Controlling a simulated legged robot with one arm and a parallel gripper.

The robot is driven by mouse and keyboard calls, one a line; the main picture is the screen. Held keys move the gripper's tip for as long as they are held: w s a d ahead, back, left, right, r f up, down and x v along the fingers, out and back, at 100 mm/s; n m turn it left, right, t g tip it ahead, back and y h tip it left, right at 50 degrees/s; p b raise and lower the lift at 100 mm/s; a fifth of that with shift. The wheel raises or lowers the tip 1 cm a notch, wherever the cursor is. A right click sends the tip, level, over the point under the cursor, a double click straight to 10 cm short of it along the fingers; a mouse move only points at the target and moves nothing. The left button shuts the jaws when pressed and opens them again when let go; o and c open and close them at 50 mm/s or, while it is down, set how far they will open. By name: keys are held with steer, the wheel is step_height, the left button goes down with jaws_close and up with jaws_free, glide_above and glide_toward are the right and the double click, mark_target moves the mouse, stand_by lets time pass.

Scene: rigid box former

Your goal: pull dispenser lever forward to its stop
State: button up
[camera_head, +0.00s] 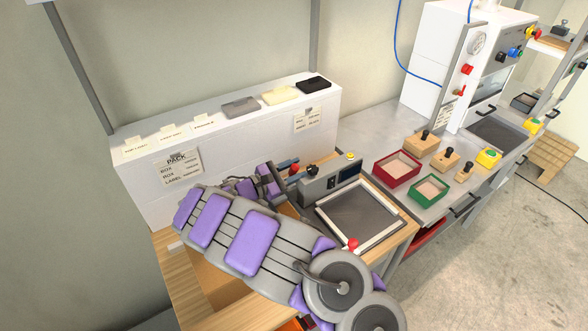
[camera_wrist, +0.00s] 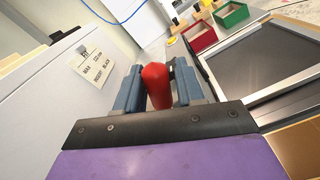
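The dispenser (camera_head: 330,182) is a grey box with a small dark display, standing at the back of the wooden-topped bench. Its lever has a red knob (camera_head: 294,170), which also shows in the wrist view (camera_wrist: 156,86). My gripper (camera_head: 286,171) is at the knob, left of the dispenser. In the wrist view my gripper's blue-grey fingers (camera_wrist: 157,88) stand on both sides of the knob. They are very close to it, but I cannot tell whether they press on it. The lever's shaft is hidden behind the knob and fingers.
A white shelf unit (camera_head: 225,140) with cards and small pads stands close on the left. A framed dark plate (camera_head: 358,213) lies in front of the dispenser, with another red knob (camera_head: 353,243) near it. Red (camera_head: 396,168) and green (camera_head: 427,188) trays sit to the right.

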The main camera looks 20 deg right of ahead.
steer(key=shift+o, duration=0.7)
steer(key=shift+a, duration=0.1)
steer(key=shift+r, duration=0.1)
steer(key=shift+a, duration=0.15)
steer(key=p+v, duration=0.3)
steer(key=v, duration=1.4)
steer(key=shift+a, duration=0.1)
